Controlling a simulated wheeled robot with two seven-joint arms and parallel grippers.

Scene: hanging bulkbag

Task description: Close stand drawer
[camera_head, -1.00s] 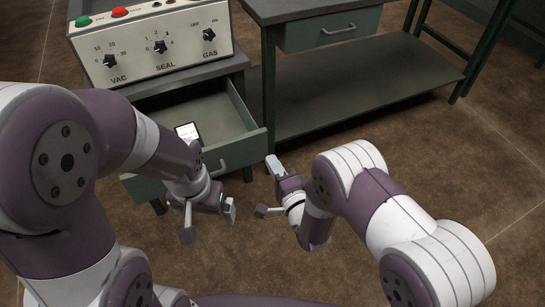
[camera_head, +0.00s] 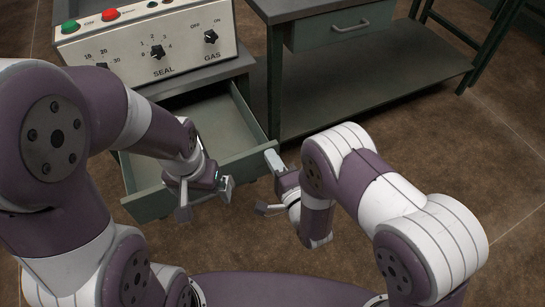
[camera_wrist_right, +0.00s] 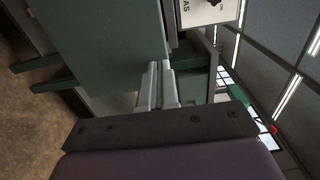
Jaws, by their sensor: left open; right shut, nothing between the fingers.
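The open stand drawer (camera_head: 222,119) is a green-grey box pulled out below the control console. Its front panel (camera_head: 150,206) faces me; I cannot see its handle, near the left gripper. My left gripper (camera_head: 205,201) is open in front of the drawer's front panel, fingers pointing down; I cannot tell whether it touches. My right gripper (camera_head: 272,160) is shut and empty, with its fingertips close to the right end of the drawer front. In the right wrist view the shut fingers (camera_wrist_right: 156,86) overlap the green panel's edge; contact is unclear.
The console (camera_head: 150,45) with knobs and buttons stands on top of the stand. A workbench (camera_head: 372,85) with a shut drawer (camera_head: 340,27) and lower shelf is to the right. The brown floor (camera_head: 515,150) is clear at the right.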

